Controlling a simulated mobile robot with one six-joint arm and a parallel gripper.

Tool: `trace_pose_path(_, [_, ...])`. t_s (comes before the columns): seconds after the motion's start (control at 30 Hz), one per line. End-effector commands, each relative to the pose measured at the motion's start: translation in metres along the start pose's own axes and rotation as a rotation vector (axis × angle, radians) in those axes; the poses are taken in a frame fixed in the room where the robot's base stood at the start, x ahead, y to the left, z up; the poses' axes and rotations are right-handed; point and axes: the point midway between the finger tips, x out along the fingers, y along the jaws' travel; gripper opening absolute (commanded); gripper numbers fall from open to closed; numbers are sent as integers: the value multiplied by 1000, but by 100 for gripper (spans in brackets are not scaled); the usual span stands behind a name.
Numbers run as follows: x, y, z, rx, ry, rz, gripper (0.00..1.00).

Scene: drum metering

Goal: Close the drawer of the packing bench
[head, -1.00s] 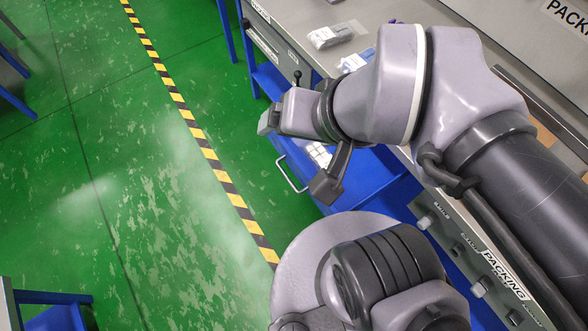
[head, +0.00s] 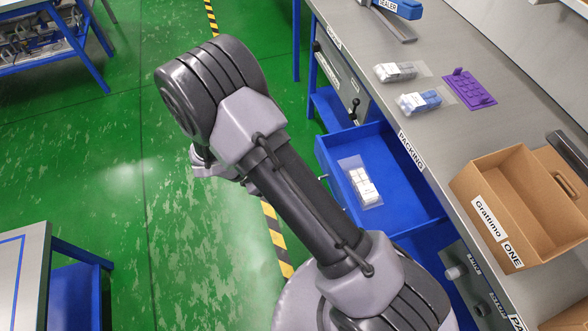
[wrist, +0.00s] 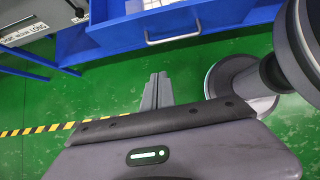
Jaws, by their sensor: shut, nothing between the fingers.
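The blue drawer (head: 405,172) of the packing bench (head: 425,135) is pulled out, with its inside in plain view. A clear bag of white pieces (head: 362,186) lies in it. In the wrist view the drawer front (wrist: 215,17) and its pale bar handle (wrist: 172,40) are at the top. My gripper (wrist: 160,76) is shut and empty, pointing toward the drawer front. Its tips appear below the handle in that picture, apart from it over green floor. In the head view my arm hides most of the gripper, left of the drawer.
On the benchtop are a cardboard box (head: 515,205), a purple tray (head: 470,88), bagged parts (head: 420,101) and a blue sealer (head: 400,8). A panel with a black lever (head: 355,105) is beyond the drawer. Another table (head: 22,265) stands at lower left. Green floor between is open.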

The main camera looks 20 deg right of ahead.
Motion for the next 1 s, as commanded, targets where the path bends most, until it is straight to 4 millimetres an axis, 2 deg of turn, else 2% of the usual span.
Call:
trace_pose_path(0.47, [102,-2,-2,6,1,-7,0])
trace_pose_path(0.5, [106,-2,5,10,1,-7,0])
trace_pose_path(0.7, [124,-2,22,10,1,-6,0])
trace_pose_path(1.0, [126,-2,26,8,1,-4,0])
